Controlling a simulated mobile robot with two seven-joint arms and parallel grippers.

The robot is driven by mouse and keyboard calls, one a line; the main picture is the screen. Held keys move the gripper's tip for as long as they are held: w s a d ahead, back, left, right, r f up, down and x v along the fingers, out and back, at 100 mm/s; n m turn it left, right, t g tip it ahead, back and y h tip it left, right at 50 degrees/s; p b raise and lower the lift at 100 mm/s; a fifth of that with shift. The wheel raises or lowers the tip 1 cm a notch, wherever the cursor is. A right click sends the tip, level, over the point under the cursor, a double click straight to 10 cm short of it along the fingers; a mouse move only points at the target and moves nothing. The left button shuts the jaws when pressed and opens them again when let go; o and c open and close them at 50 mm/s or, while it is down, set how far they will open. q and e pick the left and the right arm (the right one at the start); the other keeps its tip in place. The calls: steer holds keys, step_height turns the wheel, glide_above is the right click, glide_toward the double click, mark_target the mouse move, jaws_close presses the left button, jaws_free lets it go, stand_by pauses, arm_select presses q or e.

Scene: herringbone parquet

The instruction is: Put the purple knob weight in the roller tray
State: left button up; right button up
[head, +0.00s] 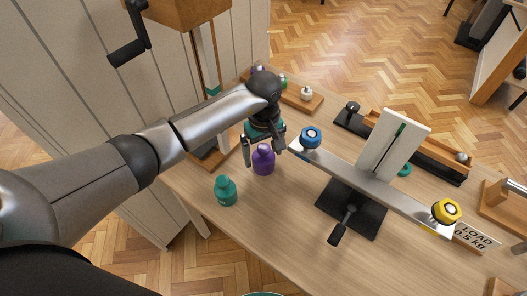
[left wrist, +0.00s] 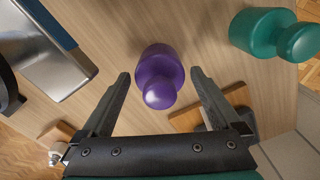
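The purple knob weight (head: 263,160) stands upright on the wooden table, left of the balance beam. My left gripper (head: 264,152) points down over it, open, with one finger on either side. In the left wrist view the purple knob weight (left wrist: 160,76) shows between the open fingers, with a gap on both sides, so it is not gripped. A long black tray-like piece with a wooden strip (head: 425,146) lies at the back right; I cannot tell for sure that it is the roller tray. My right gripper is not in view.
A teal knob weight (head: 225,191) stands in front of the purple one. The balance beam (head: 375,187) carries a blue weight (head: 311,137) and a yellow weight (head: 446,211); its blue end is close to my gripper. A small wooden rack (head: 305,101) sits behind.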

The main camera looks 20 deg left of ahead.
arm_select(q)
steer(key=shift+r, duration=0.15)
step_height(320, 180, up, 12)
steer(key=shift+p, duration=1.15)
